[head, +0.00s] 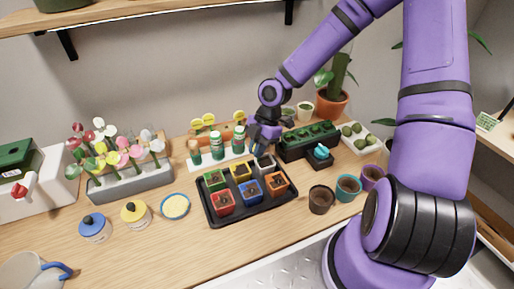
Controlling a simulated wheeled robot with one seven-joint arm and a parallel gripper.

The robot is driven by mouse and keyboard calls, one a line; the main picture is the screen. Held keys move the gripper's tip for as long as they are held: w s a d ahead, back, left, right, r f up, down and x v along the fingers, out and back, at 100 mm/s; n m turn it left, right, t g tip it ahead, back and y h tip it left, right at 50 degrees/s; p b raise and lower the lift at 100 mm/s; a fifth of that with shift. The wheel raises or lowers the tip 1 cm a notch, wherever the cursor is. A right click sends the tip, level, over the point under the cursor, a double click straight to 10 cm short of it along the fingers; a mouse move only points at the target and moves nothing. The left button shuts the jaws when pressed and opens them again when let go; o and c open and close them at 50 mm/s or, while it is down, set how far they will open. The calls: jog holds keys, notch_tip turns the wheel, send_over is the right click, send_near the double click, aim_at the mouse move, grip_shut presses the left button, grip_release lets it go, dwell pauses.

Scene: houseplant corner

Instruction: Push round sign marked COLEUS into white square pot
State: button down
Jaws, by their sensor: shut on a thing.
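My gripper (262,145) is at the back right of the black tray, directly above the white square pot (265,164). It points down and is shut on what appears to be the round sign. The sign is mostly hidden by the fingers, and no COLEUS lettering can be read. The white square pot stands in the tray's back row, right of the yellow square pot (241,172), partly covered by my gripper. I cannot tell whether the sign touches the soil.
The black tray (262,214) also holds green, red, blue and orange square pots. A dark green planter (308,143) stands close right. Round pots (321,199) are at the right.

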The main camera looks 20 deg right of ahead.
jog(key=c, duration=0.8)
grip_release()
jog(key=shift+o, duration=0.2)
jog(key=shift+r, duration=3.5)
